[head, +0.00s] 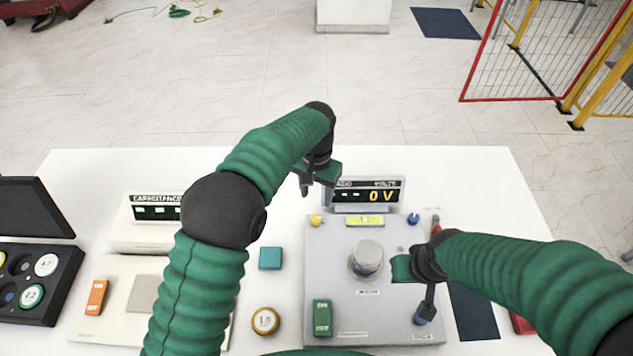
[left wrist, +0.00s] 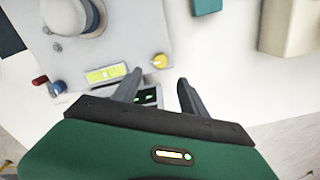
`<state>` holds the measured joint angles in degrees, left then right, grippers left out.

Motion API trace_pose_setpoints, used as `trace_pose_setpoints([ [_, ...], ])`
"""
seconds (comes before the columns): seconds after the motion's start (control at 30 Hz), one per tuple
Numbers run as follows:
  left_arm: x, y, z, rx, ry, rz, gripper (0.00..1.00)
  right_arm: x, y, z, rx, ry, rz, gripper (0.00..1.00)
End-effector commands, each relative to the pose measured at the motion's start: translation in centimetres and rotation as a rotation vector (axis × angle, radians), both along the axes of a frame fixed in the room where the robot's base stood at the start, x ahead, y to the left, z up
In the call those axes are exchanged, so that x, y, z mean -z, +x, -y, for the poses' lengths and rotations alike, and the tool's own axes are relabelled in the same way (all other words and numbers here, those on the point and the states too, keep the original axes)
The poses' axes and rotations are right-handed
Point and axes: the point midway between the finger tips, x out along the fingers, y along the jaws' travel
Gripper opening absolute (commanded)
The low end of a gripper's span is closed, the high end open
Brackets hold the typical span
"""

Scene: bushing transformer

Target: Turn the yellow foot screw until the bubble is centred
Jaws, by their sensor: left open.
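The yellow foot screw (head: 316,220) is at the far left corner of the grey instrument plate (head: 345,262). In the left wrist view the yellow screw (left wrist: 159,61) shows just beyond the gap between my open left fingers, with nothing held. My left gripper (head: 310,188) is above and behind the screw in the head view. The yellow-green bubble vial (head: 365,221) lies on the plate right of the screw, and it also shows in the left wrist view (left wrist: 107,74); the bubble's exact place is too small to tell. My right gripper (head: 425,300) is over the plate's right side, its fingers unclear.
A voltage display (head: 365,193) reading 0 V stands behind the plate, close to my left gripper. A metal cylinder (head: 367,258) rises from the plate's middle. A blue knob (head: 413,218) is at the far right corner. A teal block (head: 270,258) lies left of the plate.

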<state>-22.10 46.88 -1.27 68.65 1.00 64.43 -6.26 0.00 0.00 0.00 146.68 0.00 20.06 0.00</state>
Motion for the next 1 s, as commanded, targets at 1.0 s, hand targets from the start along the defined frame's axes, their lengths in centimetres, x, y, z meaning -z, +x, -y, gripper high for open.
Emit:
trace_pose_setpoints([
  [1.0,-5.7,-1.2,-3.8,-0.075,-0.009,0.027,0.51,1.0,0.0,0.0,0.0,0.0,0.0,0.0],
])
